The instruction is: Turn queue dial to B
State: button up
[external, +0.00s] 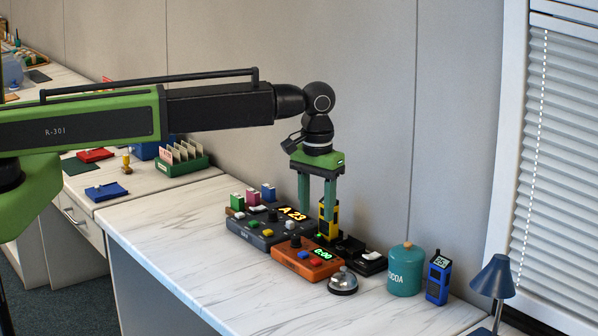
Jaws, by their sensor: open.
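The dark queue console (262,236) stands on the marble-topped counter, with a lit display (294,213) that reads "A 23". A black dial (272,215) sits on its top, among small coloured buttons. The way the dial points is too small to tell. My gripper (317,212) points down with its two green fingers apart and nothing seen held between them. It hangs to the right of the dial, near the display's right end and a yellow-and-black handheld device (328,222). Whether a finger touches that device cannot be told.
An orange timer box (306,261) reading "0:00" stands in front, with a silver bell (343,282) beside it. A black device (360,256), teal cocoa canister (404,270), blue handheld (437,278) and blue lamp (492,276) stand to the right. The counter's left part is clear.

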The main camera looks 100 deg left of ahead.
jog(key=s+a+r+n, duration=0.1)
jog(key=s+a+n, duration=0.1)
jog(key=a, duration=0.8)
jog(key=s+a+n, duration=0.1)
jog(key=s+a, duration=0.2)
jog(key=a, duration=0.8)
jog(key=n+p, duration=0.1)
jog(key=n, duration=0.2)
send_over(273, 212)
notch_tip(273, 212, down, 17)
jog(key=b, duration=1.7)
grip_shut()
